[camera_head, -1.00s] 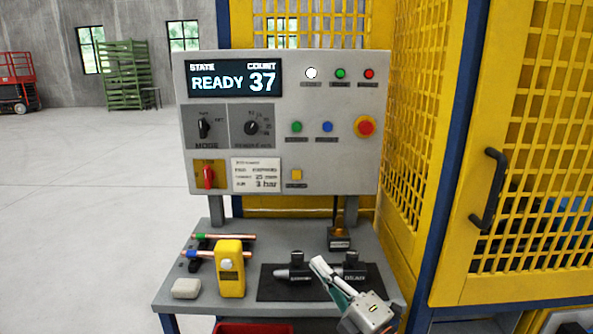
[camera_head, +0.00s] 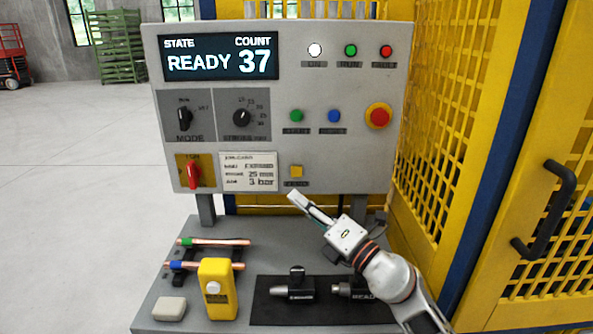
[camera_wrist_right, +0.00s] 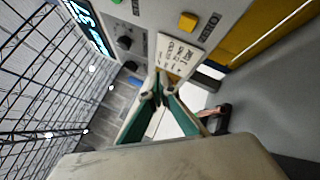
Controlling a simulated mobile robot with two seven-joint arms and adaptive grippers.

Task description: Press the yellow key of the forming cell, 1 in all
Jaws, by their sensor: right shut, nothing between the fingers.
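The panel display (camera_head: 220,55) reads READY and 37. My right gripper (camera_head: 294,196) is shut and empty. In the head view its tips are just below the yellow key; the gap between tips and panel is hard to judge. In the right wrist view the fingertips (camera_wrist_right: 158,92) are below the key and appear apart from it. My left gripper is not in view.
Green (camera_head: 296,115) and blue (camera_head: 334,116) buttons and a red emergency stop (camera_head: 378,116) sit above the key. The bench (camera_head: 200,228) below carries copper tubes (camera_head: 215,242), a yellow device (camera_head: 217,289) and black tools (camera_head: 297,287). Yellow mesh fencing (camera_head: 450,130) stands at right.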

